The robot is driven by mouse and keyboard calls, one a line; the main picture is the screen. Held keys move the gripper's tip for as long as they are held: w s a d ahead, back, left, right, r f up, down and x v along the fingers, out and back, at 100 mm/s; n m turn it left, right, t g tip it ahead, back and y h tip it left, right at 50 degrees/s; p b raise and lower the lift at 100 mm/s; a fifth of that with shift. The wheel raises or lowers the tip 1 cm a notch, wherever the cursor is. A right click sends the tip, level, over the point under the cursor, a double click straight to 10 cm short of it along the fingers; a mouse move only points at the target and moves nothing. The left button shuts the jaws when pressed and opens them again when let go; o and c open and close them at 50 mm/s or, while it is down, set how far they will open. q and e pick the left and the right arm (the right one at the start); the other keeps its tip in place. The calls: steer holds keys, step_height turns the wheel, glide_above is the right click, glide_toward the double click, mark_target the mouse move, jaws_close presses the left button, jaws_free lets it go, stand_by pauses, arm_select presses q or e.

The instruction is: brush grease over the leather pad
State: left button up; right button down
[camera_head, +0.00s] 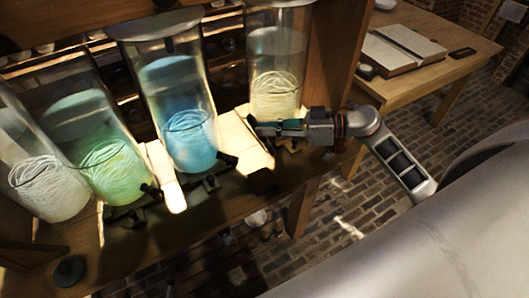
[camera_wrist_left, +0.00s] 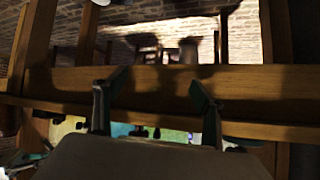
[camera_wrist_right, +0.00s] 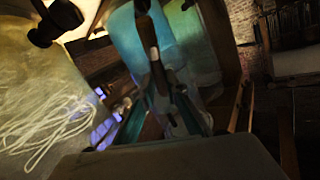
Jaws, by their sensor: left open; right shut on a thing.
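My right gripper (camera_head: 256,126) is in front of the rightmost glass jar in the head view. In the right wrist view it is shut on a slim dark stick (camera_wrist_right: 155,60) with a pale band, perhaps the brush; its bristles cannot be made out. My left gripper (camera_wrist_left: 157,105) is open and empty in the left wrist view, with a wooden beam beyond its fingers; it is outside the head view. A small dark block (camera_head: 262,181) sits near the bench's front edge below the right gripper. I cannot tell whether it is the leather pad. No grease is clearly visible.
Tall glass jars with white, green, blue (camera_head: 190,140) and cream (camera_head: 274,90) contents stand along the wooden bench (camera_head: 150,240), with dark taps at the front. A round dark-green object (camera_head: 69,271) lies at front left. An open book (camera_head: 403,48) lies on another table.

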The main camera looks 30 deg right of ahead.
arm_select(q)
steer(key=shift+w+r, duration=0.1)
steer(key=shift+r, duration=0.05)
arm_select(e)
steer(key=s+a+r+n+g+y+b, duration=0.1)
steer(key=s+a+r+n+y+b, duration=0.25)
steer(key=s+a+n, duration=0.3)
arm_select(q)
step_height(320, 180, down, 6)
steer(key=a+b, duration=0.1)
steer(key=b, duration=0.3)
steer(key=shift+w+a, duration=0.15)
steer(key=shift+a, duration=0.2)
arm_select(e)
steer(key=f, duration=0.4)
steer(key=shift+w+a, duration=0.2)
steer(key=shift+a, duration=0.2)
arm_select(q)
steer(key=shift+r, duration=0.15)
